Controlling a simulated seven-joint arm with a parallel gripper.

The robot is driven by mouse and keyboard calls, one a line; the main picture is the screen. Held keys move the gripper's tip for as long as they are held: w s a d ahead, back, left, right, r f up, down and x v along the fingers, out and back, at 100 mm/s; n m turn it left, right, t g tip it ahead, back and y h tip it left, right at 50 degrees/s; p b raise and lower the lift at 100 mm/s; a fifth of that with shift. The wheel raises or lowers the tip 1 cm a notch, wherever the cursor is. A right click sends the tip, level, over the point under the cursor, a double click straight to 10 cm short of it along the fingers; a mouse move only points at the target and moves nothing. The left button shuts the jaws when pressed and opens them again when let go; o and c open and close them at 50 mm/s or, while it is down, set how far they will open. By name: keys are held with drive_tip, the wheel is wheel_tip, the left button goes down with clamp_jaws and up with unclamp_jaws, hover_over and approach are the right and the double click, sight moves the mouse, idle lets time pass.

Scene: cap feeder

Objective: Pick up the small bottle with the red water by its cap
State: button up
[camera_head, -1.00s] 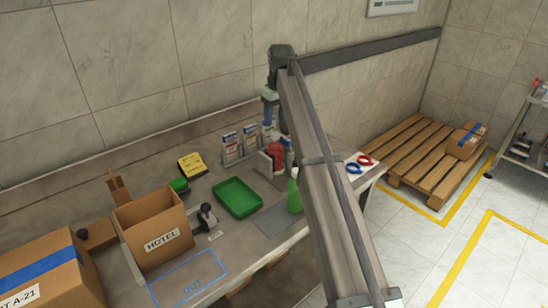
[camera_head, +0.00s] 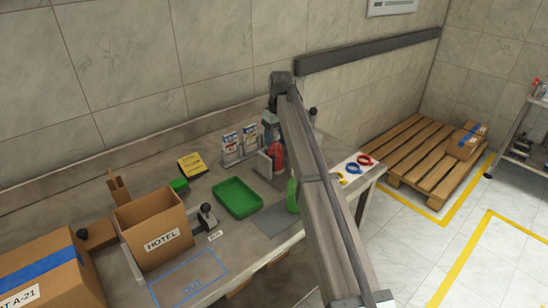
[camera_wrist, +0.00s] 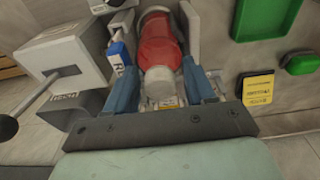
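The bottle with red water (camera_head: 277,157) stands on the bench beside a pale upright holder in the head view. In the wrist view the red bottle (camera_wrist: 160,40) is seen from above, with its paler cap end (camera_wrist: 163,88) toward my gripper. My gripper (camera_wrist: 160,75) is open, with one blue-grey finger on each side of the bottle's top. Gaps show between the fingers and the bottle. In the head view my gripper (camera_head: 270,124) is just above and behind the bottle, partly hidden by my arm.
A green bottle (camera_head: 292,196) stands nearer the front, partly behind my arm. A green tray (camera_head: 238,182) lies to the left. Upright cards (camera_head: 231,150) stand close by. In the wrist view a grey box with a lever (camera_wrist: 68,50) and a blue-labelled item (camera_wrist: 119,52) are left of the fingers.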

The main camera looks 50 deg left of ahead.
drive_tip(key=shift+c, duration=0.2)
drive_tip(key=shift+r, duration=0.1)
drive_tip(key=c, duration=0.7)
drive_tip(key=shift+r, duration=0.6)
clamp_jaws()
wheel_tip(320, 180, up, 10)
drive_tip(key=shift+f, duration=0.15)
